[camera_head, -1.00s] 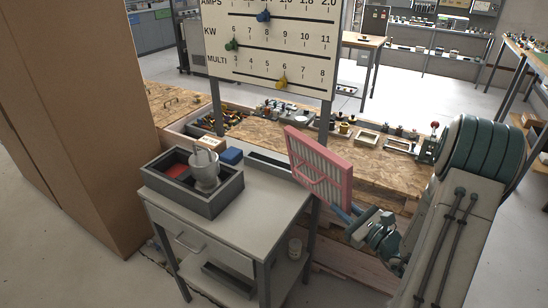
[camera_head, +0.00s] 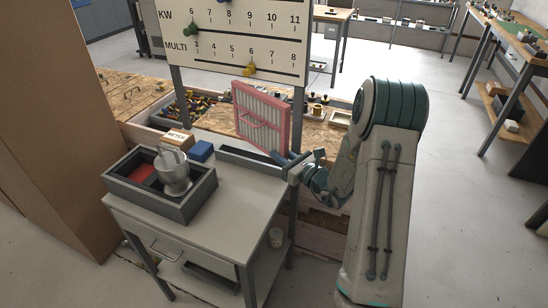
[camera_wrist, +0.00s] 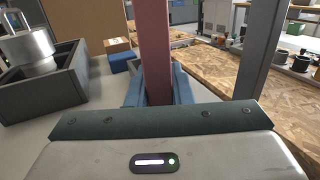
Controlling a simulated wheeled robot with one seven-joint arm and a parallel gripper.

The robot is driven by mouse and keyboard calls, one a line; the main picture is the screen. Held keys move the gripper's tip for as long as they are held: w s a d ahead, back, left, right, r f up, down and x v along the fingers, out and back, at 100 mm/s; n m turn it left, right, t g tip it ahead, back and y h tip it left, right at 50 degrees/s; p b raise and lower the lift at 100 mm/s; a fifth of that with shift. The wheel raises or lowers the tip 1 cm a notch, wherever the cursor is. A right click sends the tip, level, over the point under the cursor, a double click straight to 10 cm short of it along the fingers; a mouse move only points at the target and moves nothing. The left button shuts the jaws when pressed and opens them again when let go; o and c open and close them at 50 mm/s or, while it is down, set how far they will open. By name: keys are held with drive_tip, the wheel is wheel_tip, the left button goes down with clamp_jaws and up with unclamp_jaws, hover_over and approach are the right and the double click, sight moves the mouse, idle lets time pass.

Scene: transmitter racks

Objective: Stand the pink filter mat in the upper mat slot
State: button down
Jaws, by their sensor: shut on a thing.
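The pink filter mat (camera_head: 262,116), a pink frame with pale pleats, is held upright, slightly tilted, above the right end of the grey cart top. My gripper (camera_head: 283,158) is shut on its lower right edge. In the wrist view the mat (camera_wrist: 154,50) rises edge-on between my blue fingers (camera_wrist: 156,95). A long dark grey slotted holder (camera_head: 250,161) lies along the back edge of the cart top, just below and left of the mat. I cannot tell whether this is the upper mat slot. The mat appears apart from it.
A grey divided tray (camera_head: 190,205) with a metal pot (camera_head: 174,175) and a red item stands on the cart (camera_head: 222,228). A blue block (camera_head: 201,151) and a small labelled box (camera_head: 178,140) sit behind it. A board with scales (camera_head: 235,35) stands behind on posts.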

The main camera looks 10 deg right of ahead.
drive_tip(key=shift+x, duration=0.8)
drive_tip(key=f, duration=0.2)
drive_tip(key=w+f, duration=0.1)
drive_tip(key=shift+a+p, duration=0.3)
drive_tip(key=shift+f, duration=0.25)
drive_tip(key=shift+f, duration=0.15)
drive_tip(key=c, duration=1.3)
unclamp_jaws()
